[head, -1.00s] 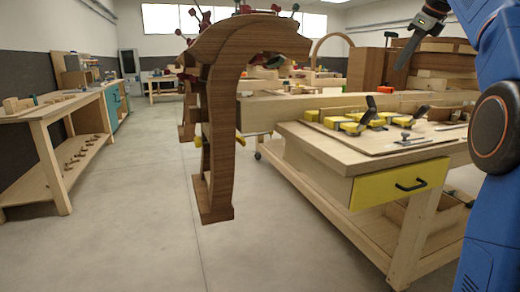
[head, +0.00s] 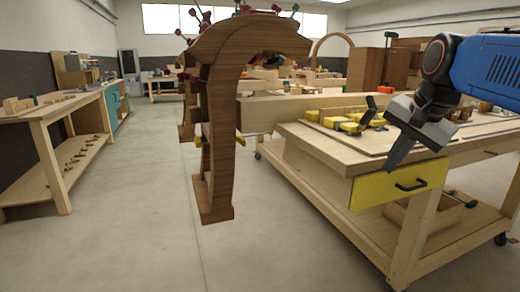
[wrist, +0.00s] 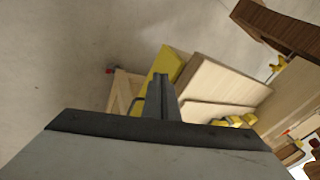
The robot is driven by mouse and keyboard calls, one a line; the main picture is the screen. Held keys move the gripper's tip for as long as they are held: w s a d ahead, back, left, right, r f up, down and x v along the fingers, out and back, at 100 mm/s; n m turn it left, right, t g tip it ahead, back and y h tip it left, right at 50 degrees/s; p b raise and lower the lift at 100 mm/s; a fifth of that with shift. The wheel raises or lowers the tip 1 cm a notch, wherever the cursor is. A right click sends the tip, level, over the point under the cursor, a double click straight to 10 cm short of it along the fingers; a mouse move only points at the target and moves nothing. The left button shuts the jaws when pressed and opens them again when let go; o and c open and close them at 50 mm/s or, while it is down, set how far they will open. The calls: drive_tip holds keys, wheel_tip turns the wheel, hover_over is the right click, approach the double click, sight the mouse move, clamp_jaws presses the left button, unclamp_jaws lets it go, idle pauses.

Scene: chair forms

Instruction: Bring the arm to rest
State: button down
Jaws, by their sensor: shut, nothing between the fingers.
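My blue arm (head: 488,68) reaches in from the right edge of the head view. My gripper (head: 393,163) hangs at its end with the fingers pointing down and a little left. The fingers are together with nothing between them. In the head view they overlap the near corner of the workbench top (head: 335,150), above the yellow drawer (head: 372,190). In the wrist view the shut fingers (wrist: 161,78) stand in front of the yellow drawer and the bench edge. Whether they are clear of the bench is hard to tell, but they appear apart from it.
Yellow clamps (head: 345,122) lie on the workbench. A tall curved wooden form (head: 222,130) stands left of the bench. A side table (head: 50,120) runs along the left wall. The grey floor (head: 130,225) between them is clear.

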drive_tip(key=s+a+f+n, duration=0.1)
drive_tip(key=s+f+n, duration=0.4)
drive_tip(key=s+f, duration=0.4)
drive_tip(key=s+a+f+n, duration=0.1)
drive_tip(key=s+f+n, duration=0.4)
drive_tip(key=s+f, duration=0.4)
wheel_tip(320, 180, down, 6)
drive_tip(key=shift+f+n+h, duration=0.1)
drive_tip(key=shift+n+h, duration=0.3)
drive_tip(key=shift+a, duration=0.1)
